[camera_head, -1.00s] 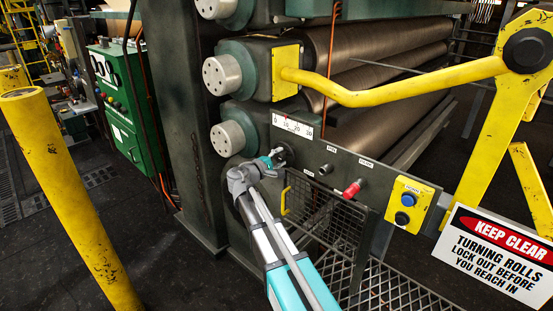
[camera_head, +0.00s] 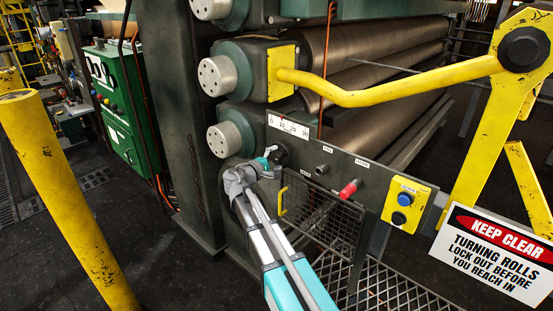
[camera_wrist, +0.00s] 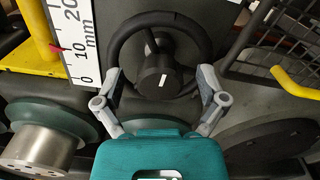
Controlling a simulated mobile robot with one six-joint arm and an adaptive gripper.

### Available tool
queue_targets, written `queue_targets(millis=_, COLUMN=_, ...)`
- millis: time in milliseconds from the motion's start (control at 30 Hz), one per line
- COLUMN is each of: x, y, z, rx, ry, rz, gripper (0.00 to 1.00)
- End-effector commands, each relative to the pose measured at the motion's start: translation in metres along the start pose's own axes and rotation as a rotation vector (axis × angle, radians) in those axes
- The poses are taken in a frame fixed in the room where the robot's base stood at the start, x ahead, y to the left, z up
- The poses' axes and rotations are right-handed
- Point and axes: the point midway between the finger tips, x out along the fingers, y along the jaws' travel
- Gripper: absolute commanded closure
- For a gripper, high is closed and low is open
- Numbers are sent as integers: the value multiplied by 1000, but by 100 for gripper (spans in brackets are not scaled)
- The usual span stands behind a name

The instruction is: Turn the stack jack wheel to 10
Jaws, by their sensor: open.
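The stack jack wheel is a black handwheel (camera_wrist: 118,45) with a round hub bearing a white mark, in the wrist view. In the head view the wheel (camera_head: 281,156) is small and partly behind my gripper. My gripper (camera_wrist: 160,88) is open, its two grey fingers apart on either side of the hub, near the lower rim; contact cannot be told. It also shows in the head view (camera_head: 270,158). The white mm scale (camera_wrist: 75,40) stands left of the wheel, with a red pointer (camera_wrist: 57,47) near the 10. The scale (camera_head: 289,126) also shows in the head view.
A red knob (camera_head: 349,188) and a yellow button box (camera_head: 405,203) sit right of the wheel on the panel. A wire guard (camera_head: 315,212) with a yellow handle (camera_wrist: 292,84) is close by. Large rolls (camera_head: 365,50) lie behind. A yellow post (camera_head: 65,200) stands left.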

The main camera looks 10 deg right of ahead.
Motion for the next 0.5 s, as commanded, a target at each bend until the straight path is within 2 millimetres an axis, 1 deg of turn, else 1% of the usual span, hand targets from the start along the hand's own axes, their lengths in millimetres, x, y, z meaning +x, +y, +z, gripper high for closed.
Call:
queue_targets(millis=267, x=-30, y=0, z=1, rx=0, ry=2, rz=0, gripper=9)
queue_targets(millis=500, x=-67, y=0, z=1, rx=0, ry=1, rz=1, gripper=9)
